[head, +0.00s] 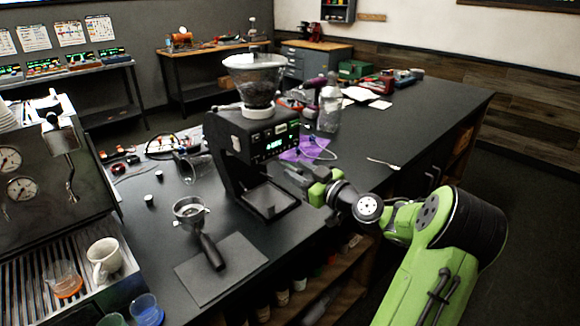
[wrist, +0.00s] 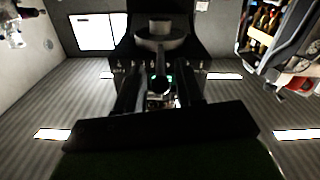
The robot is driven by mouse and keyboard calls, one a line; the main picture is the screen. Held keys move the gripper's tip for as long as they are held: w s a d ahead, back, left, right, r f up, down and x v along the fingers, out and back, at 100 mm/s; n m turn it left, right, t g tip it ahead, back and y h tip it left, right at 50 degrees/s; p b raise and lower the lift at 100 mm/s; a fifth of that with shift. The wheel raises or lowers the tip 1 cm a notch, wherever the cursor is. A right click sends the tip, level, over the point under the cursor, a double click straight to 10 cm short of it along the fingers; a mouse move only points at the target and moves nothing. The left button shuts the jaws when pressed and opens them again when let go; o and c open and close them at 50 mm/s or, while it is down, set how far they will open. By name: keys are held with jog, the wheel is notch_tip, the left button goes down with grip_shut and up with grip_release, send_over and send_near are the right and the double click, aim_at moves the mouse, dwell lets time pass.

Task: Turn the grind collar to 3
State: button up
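The grinder (head: 232,150) stands on the dark counter, black with a lit green display on its front. A clear hopper (head: 256,82) with dark beans sits on top. A pale ring, which looks like the grind collar (head: 257,110), shows under the hopper; its numbers are too small to read. My gripper (head: 292,174) is just right of the grinder's front, below the collar and apart from it. In the wrist view the fingers of my gripper (wrist: 160,92) stand apart with nothing clearly held between them. A dark machine part with a small green glow shows beyond them.
An espresso machine (head: 40,180) with cups stands at left. A clear bottle (head: 329,108) and purple cloth (head: 305,150) are behind my gripper. The counter's right side is mostly clear.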

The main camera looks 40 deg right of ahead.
aim_at(287, 165)
jog(key=shift+w, duration=1.6)
jog(key=shift+c, duration=0.5)
grip_shut()
